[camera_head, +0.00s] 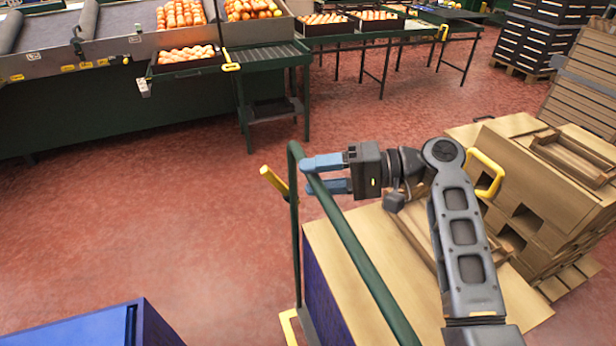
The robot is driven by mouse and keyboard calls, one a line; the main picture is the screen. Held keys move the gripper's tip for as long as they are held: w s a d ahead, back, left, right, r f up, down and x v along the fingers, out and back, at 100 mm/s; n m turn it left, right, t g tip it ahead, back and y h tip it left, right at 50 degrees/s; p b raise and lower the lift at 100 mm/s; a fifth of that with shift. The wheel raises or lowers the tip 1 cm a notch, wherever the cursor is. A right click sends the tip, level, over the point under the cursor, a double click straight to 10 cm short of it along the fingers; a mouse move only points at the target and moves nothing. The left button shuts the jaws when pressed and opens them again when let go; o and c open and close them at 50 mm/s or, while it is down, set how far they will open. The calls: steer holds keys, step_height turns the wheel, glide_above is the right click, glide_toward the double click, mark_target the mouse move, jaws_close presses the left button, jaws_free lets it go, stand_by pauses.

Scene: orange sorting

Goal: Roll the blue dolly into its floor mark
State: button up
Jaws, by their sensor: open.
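A dolly with a dark green push handle (352,243) stands at the bottom centre, partly cut off by the frame. Its side panel (322,296) is dark blue to purple. A tan board-like load or deck (375,262) shows beside the handle, partly behind my arm. My gripper (312,176) reaches in from the right with its two blue fingers apart at the handle's far corner. The green bar passes at the fingertips, and I cannot tell whether they touch it. I cannot make out a floor mark for certain; a yellow piece (288,327) shows low beside the dolly.
A blue box-like thing (80,330) fills the bottom left corner. A sorting line with orange trays (187,58) and a green stand (270,62) runs along the back. Stacked cardboard and wooden crates (545,190) stand at right. Red floor (150,210) is clear at left and centre.

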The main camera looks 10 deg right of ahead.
steer(key=shift+v, duration=2.75)
steer(key=shift+d, duration=0.1)
